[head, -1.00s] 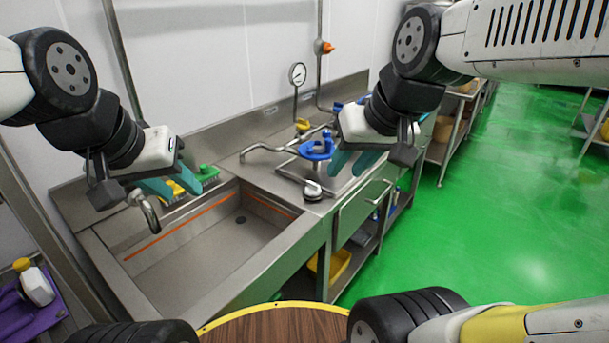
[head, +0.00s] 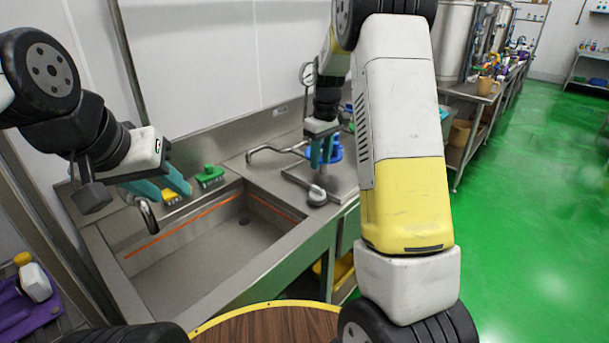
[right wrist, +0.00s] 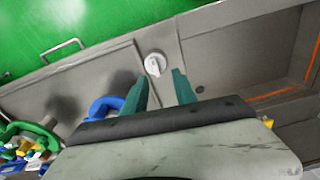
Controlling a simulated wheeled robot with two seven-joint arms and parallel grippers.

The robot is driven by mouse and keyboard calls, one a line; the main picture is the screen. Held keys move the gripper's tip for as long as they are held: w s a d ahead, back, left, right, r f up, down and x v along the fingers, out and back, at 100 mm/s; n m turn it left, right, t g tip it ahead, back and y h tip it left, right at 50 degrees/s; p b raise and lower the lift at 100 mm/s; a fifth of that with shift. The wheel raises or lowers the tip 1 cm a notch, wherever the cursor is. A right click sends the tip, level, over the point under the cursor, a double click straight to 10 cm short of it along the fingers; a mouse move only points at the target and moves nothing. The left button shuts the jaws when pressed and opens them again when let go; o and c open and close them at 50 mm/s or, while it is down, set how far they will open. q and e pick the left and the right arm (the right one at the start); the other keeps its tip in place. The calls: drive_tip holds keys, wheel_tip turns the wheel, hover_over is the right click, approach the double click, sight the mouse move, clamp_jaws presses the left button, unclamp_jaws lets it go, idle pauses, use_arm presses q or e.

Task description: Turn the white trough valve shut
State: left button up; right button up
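The white trough valve (head: 317,196) is a small round knob with a bar grip on the steel rim at the sink's right end. In the right wrist view the valve (right wrist: 155,64) shows just beyond my fingertips. My right gripper (head: 322,163) points down above the counter behind the valve, apart from it. In its wrist view the gripper (right wrist: 160,80) has its two teal fingers spread with nothing between them.
The steel trough (head: 200,240) is an open basin with an orange line inside. A curved tap (head: 265,150) and a blue object (head: 336,150) stand behind the valve. Green and yellow brushes (head: 210,175) lie on the back rim. A gauge (head: 307,74) rises at the back.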

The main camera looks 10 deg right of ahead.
sight(318, 187)
drive_tip(key=shift+n+g+h, duration=0.3)
drive_tip(key=shift+n, duration=0.1)
drive_tip(key=w+f, duration=0.1)
drive_tip(key=f, duration=0.1)
drive_tip(key=w+f, duration=0.1)
drive_tip(key=shift+w+f, duration=0.3)
drive_tip(key=shift+f, duration=0.05)
wheel_tip(318, 187, down, 8)
drive_tip(key=shift+r, duration=0.1)
clamp_jaws()
